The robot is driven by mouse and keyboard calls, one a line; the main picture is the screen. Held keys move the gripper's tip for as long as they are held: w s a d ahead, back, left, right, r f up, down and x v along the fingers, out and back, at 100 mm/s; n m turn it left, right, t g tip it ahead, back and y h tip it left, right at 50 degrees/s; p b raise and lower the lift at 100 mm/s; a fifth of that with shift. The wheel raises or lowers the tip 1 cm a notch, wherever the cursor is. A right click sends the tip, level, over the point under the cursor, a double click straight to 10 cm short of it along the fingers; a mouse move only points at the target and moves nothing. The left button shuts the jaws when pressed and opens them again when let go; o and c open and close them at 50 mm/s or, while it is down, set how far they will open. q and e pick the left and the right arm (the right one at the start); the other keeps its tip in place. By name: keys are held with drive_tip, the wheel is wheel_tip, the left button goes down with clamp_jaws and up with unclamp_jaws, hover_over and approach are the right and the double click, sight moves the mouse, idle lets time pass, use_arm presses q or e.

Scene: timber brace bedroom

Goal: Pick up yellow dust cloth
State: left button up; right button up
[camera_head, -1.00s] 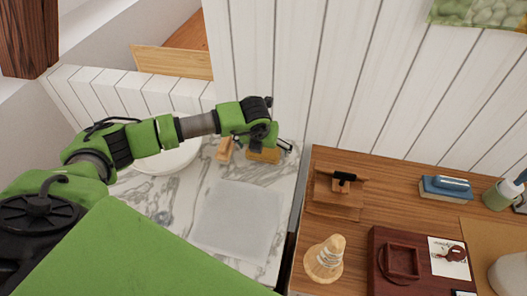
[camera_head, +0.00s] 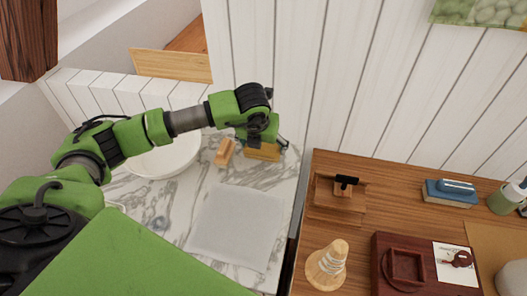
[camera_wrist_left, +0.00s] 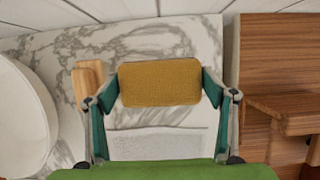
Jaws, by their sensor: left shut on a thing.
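The yellow dust cloth (camera_head: 264,152) is a mustard-yellow rectangular pad at the back of the marble top, close to the white plank wall. In the left wrist view the cloth (camera_wrist_left: 160,82) lies between the two fingers of my left gripper (camera_wrist_left: 160,92). The fingers touch its left and right sides. In the head view my left gripper (camera_head: 262,143) is over the cloth and hides part of it. The gripper is shut on the cloth. I cannot tell whether the cloth is clear of the marble. My right gripper is not in view.
A wooden block (camera_head: 224,153) stands just left of the cloth, and a white basin (camera_head: 163,158) is further left. A translucent pale sheet (camera_head: 236,226) lies in front on the marble. The wooden desk (camera_head: 390,215) at right holds a blue-handled brush (camera_head: 451,192) and other objects.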

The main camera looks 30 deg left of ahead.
sight(262, 152)
use_arm(q)
drive_tip(key=s+r, duration=0.1)
drive_tip(key=s+d+r+b, duration=0.1)
drive_tip(key=r, duration=0.1)
drive_tip(key=s+r, duration=0.1)
drive_tip(key=s, duration=0.1)
drive_tip(key=shift+s+d+r, duration=0.1)
drive_tip(key=shift+d+r, duration=0.15)
drive_tip(key=s+d+r+b, duration=0.2)
drive_tip(key=s+r, duration=0.1)
drive_tip(key=s, duration=0.4)
drive_tip(key=shift+s+d+r, duration=0.3)
drive_tip(key=shift+s+r, duration=0.05)
drive_tip(key=shift+r, duration=0.05)
